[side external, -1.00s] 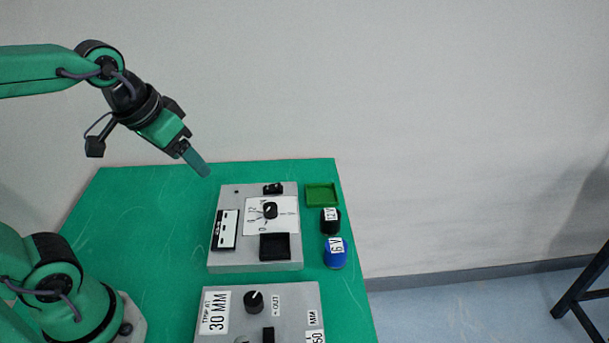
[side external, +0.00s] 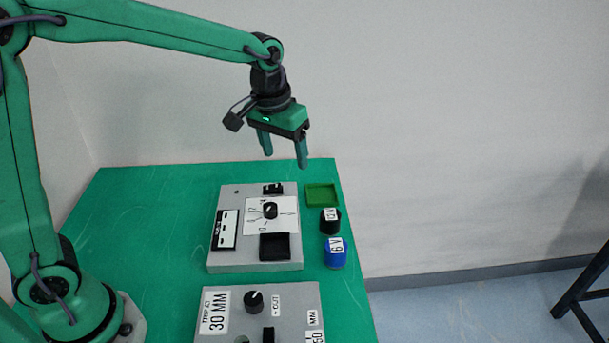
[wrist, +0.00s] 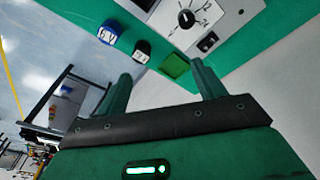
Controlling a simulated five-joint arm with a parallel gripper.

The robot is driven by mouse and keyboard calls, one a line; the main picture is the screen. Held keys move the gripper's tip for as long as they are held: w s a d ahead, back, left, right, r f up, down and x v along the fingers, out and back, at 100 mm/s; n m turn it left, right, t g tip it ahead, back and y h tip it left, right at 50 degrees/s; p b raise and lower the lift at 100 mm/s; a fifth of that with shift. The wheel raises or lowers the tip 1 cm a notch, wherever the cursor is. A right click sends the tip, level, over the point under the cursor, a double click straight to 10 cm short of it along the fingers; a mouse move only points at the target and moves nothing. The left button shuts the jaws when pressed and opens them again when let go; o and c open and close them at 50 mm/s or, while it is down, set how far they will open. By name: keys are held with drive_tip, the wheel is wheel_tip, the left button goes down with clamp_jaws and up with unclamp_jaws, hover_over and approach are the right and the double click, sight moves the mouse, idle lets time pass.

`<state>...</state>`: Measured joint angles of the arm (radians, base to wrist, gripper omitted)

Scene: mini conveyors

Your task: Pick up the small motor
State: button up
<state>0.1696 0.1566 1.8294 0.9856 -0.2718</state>
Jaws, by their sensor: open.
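Two motor-like cylinders stand at the right edge of the green table: a black one labelled 12V (side external: 330,222) and a slightly larger blue one labelled 6V (side external: 335,254). Both also show in the wrist view, the black one (wrist: 142,50) beside the blue one (wrist: 108,34). The black one looks the smaller. My gripper (side external: 285,158) hangs open and empty, fingers down, in the air above the far part of the table. In the wrist view its fingers (wrist: 162,74) are spread apart, with the green tray showing between them.
A shallow green tray (side external: 321,186) lies just behind the black cylinder. A grey control box (side external: 216,258) with a dial and a black square recess stands to their left. A second grey box (side external: 285,297) is nearer. The table's left part is clear.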

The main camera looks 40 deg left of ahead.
drive_tip(key=g, duration=0.2)
hover_over(331, 214)
drive_tip(key=shift+n, duration=0.3)
wheel_tip(331, 214, down, 12)
drive_tip(key=shift+w+a+r, duration=0.1)
drive_tip(key=shift+f, duration=1.35)
drive_tip(key=shift+f, duration=2.6)
drive_tip(key=c, duration=1.2)
drive_tip(key=shift+c, duration=0.2)
drive_tip(key=shift+r, duration=0.25)
